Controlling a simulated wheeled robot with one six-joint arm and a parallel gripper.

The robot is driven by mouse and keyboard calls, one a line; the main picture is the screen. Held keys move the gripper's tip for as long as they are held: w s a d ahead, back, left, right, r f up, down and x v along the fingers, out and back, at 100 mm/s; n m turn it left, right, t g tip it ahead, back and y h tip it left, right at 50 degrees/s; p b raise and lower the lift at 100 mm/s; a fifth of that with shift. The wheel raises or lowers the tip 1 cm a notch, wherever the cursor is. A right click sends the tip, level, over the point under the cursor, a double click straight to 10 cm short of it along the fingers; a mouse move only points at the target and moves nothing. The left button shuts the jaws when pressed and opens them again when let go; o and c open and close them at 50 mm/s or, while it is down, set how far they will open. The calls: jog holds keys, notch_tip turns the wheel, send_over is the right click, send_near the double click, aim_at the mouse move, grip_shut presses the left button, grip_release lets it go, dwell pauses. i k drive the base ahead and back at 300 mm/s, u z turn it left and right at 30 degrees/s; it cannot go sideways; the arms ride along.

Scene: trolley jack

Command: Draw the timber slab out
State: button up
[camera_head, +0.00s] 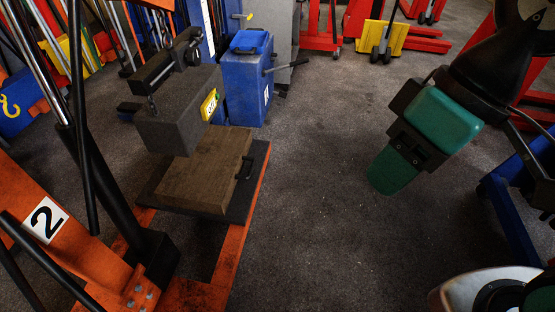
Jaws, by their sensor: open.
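The timber slab (200,178) is a thick brown wooden block. It lies flat on a dark plate (240,209) carried by the orange frame of the trolley jack (228,265). A black handle (243,167) is fixed to the slab's right side, facing the open floor. A grey block (178,120) with a yellow label is over the slab's back left part and hides it. It looks raised above the slab, but I cannot tell the gap. My gripper (393,166), black with green parts, is open and empty over the floor, well right of the handle.
Orange jack parts and black bars (85,180) crowd the left. A blue container (247,88) with a lever stands behind the slab. Red and yellow equipment (384,38) is at the back, and a blue frame (512,205) at the right. The floor (320,190) between slab and gripper is clear.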

aim_at(206, 182)
jog(key=z, duration=0.05)
jog(key=i, duration=1.2)
jog(key=u, duration=0.7)
